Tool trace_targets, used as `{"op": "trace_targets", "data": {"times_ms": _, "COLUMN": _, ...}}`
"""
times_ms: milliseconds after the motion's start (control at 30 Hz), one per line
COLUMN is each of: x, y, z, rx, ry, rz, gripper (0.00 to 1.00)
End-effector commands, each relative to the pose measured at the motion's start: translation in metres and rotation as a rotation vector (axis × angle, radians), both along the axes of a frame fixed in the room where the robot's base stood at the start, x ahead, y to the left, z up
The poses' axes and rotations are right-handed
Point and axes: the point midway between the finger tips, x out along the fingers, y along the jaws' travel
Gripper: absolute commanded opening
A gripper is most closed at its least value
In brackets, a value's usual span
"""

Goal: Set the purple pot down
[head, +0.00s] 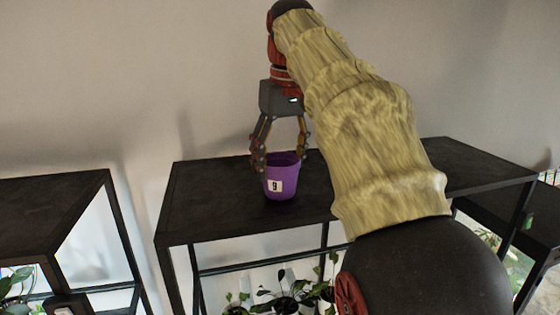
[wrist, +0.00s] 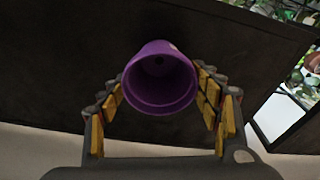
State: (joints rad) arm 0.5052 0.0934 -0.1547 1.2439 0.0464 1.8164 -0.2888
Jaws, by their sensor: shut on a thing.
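The purple pot (head: 283,178) carries a white label with a 9 and is upright at the black shelf's top (head: 215,200). My gripper (head: 281,160) points down and is shut on the pot, with a finger on each side of it. In the wrist view the pot (wrist: 160,80) sits between the yellow-padded fingers (wrist: 160,92), and its inside looks empty. The pot's base is close to the shelf top; I cannot tell for sure whether it touches.
The rest of the shelf top is bare. Another black shelf (head: 45,205) stands to the left, apart by a gap. Leafy plants (head: 285,295) stand below the top. A wall (head: 130,80) rises behind. Another dark surface (head: 510,215) lies at the right.

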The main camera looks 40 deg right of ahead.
Motion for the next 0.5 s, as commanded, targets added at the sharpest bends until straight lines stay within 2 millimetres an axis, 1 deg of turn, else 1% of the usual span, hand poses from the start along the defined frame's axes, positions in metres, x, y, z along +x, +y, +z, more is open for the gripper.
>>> {"op": "trace_targets", "data": {"times_ms": 133, "x": -0.0001, "y": 0.0, "z": -0.0023, "rx": 0.0, "ry": 0.0, "rz": 0.0, "gripper": 0.3}}
{"op": "trace_targets", "data": {"times_ms": 167, "x": -0.0001, "y": 0.0, "z": -0.002, "rx": 0.0, "ry": 0.0, "rz": 0.0, "gripper": 0.65}}
{"op": "trace_targets", "data": {"times_ms": 500, "x": 0.0, "y": 0.0, "z": -0.0019, "rx": 0.0, "ry": 0.0, "rz": 0.0, "gripper": 0.84}}
